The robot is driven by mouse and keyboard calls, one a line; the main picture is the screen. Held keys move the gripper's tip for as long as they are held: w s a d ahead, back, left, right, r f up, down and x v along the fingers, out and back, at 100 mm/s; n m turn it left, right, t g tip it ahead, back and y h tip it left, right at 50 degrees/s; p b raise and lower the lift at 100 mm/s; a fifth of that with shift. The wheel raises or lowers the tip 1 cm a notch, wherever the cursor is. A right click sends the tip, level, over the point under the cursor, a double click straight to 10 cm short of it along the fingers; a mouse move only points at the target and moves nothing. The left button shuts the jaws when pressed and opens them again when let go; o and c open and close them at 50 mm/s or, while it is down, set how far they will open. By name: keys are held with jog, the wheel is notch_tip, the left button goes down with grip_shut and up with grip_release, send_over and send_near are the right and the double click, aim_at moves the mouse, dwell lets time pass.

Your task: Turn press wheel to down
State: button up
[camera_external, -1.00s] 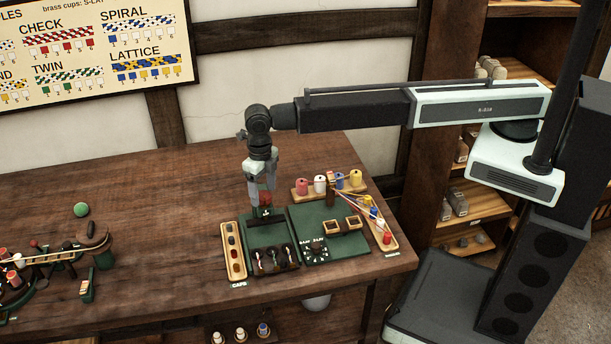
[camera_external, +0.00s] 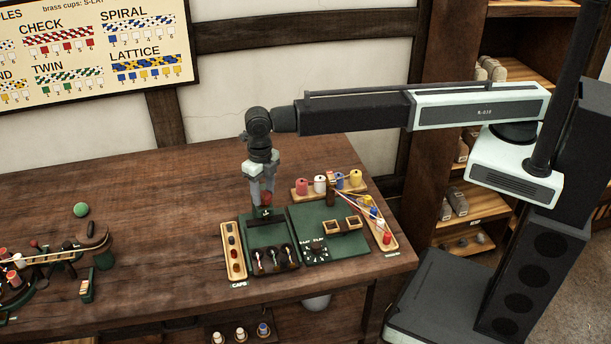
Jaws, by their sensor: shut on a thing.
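The press wheel (camera_external: 266,199) is a small red piece on top of the dark press post (camera_external: 265,214) at the back of the green press base (camera_external: 255,230). My gripper (camera_external: 263,193) points straight down from above. Its two pale fingers are shut on the press wheel, one on each side, and partly hide it. The wheel's marking is too small to read, so I cannot tell its exact setting.
A tray of caps (camera_external: 233,252) stands left of the press. A green board (camera_external: 330,236) with a dial and wooden frames lies to the right. A spool rack (camera_external: 330,186) stands behind it.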

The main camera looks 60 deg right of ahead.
jog(key=m, duration=1)
jog(key=shift+m, duration=0.4)
jog(key=m, duration=0.3)
jog(key=shift+m, duration=0.3)
jog(key=m, duration=1.3)
